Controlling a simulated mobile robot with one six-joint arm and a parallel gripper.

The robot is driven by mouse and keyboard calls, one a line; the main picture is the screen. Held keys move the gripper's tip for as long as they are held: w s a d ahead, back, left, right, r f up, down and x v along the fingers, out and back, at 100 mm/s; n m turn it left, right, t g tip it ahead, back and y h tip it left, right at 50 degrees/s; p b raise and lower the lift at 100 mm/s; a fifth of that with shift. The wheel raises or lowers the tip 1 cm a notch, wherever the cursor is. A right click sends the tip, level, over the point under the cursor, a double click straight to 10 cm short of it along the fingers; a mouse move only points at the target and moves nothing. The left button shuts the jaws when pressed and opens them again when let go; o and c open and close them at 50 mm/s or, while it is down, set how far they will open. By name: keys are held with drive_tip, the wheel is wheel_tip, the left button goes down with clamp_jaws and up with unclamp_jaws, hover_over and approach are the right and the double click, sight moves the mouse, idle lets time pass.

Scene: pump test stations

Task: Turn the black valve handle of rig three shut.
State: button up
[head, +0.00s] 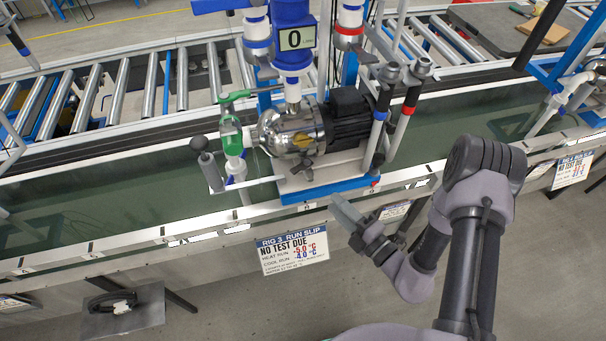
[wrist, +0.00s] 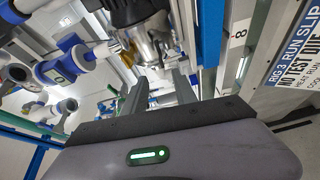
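The rig three pump (head: 290,130) sits on a blue-edged base plate above the sign "RIG 3 RUN SLIP" (head: 292,250). A lever with a black knob (head: 199,144) stands at its left. A small dark handle (head: 303,166) shows under the pump's front. I cannot tell which of these is the black valve handle. A green handle (head: 233,97) tops a green valve (head: 231,135). My gripper (head: 340,206) is in front of the base plate, apart from these handles. In the wrist view my gripper (wrist: 160,88) shows its two fingers apart and empty, with the pump (wrist: 140,25) beyond.
A counter (head: 294,39) reading 0 hangs above. The front metal rail (head: 110,244) runs along the bench edge. The floor in front is mostly open.

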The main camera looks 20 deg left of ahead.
sight(302, 167)
drive_tip(key=b+x, duration=0.2)
drive_tip(key=x, duration=1.2)
drive_tip(key=shift+a, duration=0.15)
clamp_jaws()
